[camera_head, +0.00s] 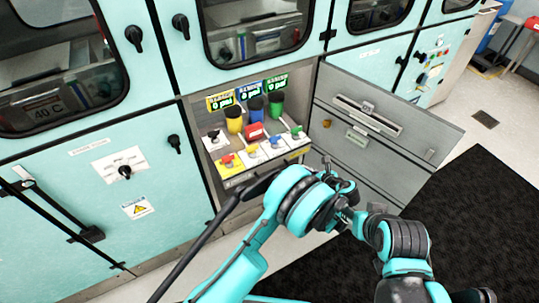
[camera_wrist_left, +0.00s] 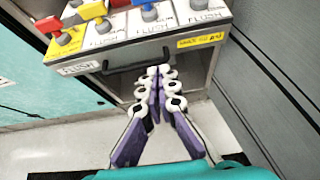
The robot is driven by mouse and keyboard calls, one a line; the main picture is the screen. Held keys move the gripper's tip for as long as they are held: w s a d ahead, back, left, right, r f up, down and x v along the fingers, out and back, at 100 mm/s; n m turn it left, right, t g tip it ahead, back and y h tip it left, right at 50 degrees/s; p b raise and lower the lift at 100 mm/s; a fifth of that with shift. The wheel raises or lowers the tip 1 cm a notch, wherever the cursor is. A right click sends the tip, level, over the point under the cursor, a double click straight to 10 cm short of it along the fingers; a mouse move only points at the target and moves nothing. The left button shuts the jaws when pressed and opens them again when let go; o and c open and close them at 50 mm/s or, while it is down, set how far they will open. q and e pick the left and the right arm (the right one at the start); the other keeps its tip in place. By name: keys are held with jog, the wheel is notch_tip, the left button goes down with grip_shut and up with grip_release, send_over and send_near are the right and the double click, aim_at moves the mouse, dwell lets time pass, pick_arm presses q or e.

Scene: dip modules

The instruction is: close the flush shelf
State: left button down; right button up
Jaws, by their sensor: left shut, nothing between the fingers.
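The flush shelf (camera_head: 228,177) is a light tray low in the teal cabinet, pulled out at least partly from its opening. It carries several valves with red, yellow and blue handles. In the left wrist view its front face (camera_wrist_left: 120,58) has a "FLUSH" label and a dark bar handle (camera_wrist_left: 122,68). My left gripper (camera_wrist_left: 158,72) is shut and empty, its fingertips at the front face beside the handle; I cannot tell whether they touch. In the head view my arm hides the left gripper and part of the shelf front. My right gripper is not in view.
A grey cabinet door (camera_head: 385,135) stands open on the right, close to my arm; its inner side also shows in the left wrist view (camera_wrist_left: 255,90). Colored bottles (camera_head: 255,108) stand behind the valves. A black mat (camera_head: 475,210) covers the floor at right.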

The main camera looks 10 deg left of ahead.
pick_arm(q)
jog(key=b, duration=0.3)
send_near(282, 155)
notch_tip(282, 155, down, 3)
jog(key=w+a+b, duration=0.1)
jog(key=w+a, duration=0.1)
jog(key=w, duration=0.1)
jog(key=shift+w+a+f+b, duration=0.2)
jog(key=shift+a+f+b, duration=0.15)
jog(key=shift+b, duration=0.05)
jog(key=shift+w+a, duration=0.3)
jog(key=shift+w, duration=0.1)
jog(key=shift+r, duration=0.1)
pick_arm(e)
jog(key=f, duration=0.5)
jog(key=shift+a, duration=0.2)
pick_arm(q)
jog(key=shift+w, duration=0.1)
